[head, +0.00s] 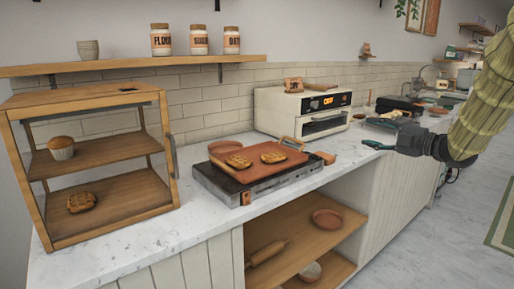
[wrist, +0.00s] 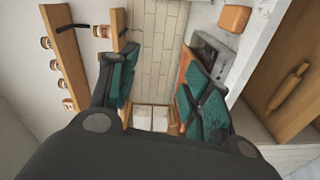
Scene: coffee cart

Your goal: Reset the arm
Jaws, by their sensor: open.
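My gripper (head: 377,145) is at the right in the head view, held out over the front edge of the counter, to the right of the griddle. It is open and nothing shows between its fingers. In the wrist view my gripper (wrist: 150,98) shows two teal finger pads set apart, with the tiled wall and counter beyond them. My arm comes in from the right edge of the head view in a yellow-green sleeve.
A griddle (head: 215,187) carries a brown board (head: 258,174) with waffles. A wooden display case (head: 105,202) stands left, a white oven (head: 275,118) behind. Jars (head: 199,41) line the wall shelf (head: 130,62). Open shelves (head: 290,235) lie below. The floor (head: 440,225) at right is clear.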

